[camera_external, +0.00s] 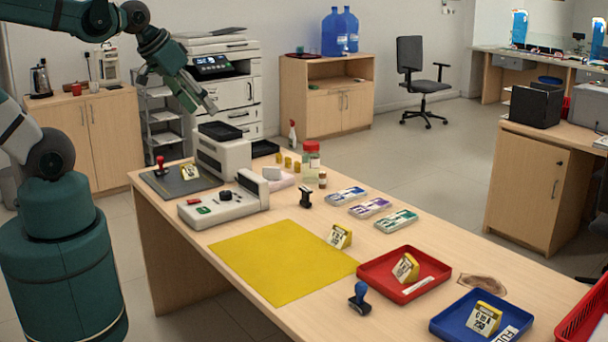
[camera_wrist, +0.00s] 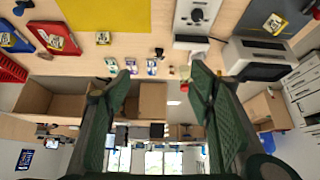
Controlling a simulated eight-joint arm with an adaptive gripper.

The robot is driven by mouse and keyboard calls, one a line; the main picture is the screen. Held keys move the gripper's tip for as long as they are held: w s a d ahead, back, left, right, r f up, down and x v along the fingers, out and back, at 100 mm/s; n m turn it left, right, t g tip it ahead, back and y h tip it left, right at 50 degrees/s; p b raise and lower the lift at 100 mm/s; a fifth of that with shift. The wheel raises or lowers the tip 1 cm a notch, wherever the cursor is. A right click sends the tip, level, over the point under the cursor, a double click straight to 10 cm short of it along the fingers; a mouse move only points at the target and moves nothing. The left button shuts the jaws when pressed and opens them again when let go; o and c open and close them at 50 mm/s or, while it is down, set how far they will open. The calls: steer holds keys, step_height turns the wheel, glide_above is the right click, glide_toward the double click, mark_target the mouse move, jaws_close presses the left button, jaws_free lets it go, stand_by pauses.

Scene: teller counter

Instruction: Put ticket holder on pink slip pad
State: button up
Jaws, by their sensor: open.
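Several yellow ticket holders with printed white faces show in the external view. One (camera_external: 340,237) stands at the right edge of the yellow mat, one (camera_external: 405,268) in the red tray, one (camera_external: 486,319) in the blue tray and one (camera_external: 188,172) on the grey pad at the far left. A pale pink pad (camera_external: 281,183) lies behind the white counter machine, partly hidden, with a small whitish thing on it. My gripper (camera_external: 200,100) is open and empty, high above the counter's far left end. Its spread fingers (camera_wrist: 160,72) show in the wrist view with nothing between them.
The red tray (camera_external: 372,271) and blue tray (camera_external: 440,324) are at the right. A blue-handled stamp (camera_external: 360,297) stands before the red tray. White machines (camera_external: 222,208), a red-lidded jar (camera_external: 311,160) and banknote bundles (camera_external: 370,207) crowd the middle and back. The yellow mat (camera_external: 275,255) is mostly bare.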

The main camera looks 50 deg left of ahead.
steer(key=shift+s+d+f, duration=0.1)
steer(key=shift+s+d, duration=0.15)
steer(key=shift+s, duration=0.4)
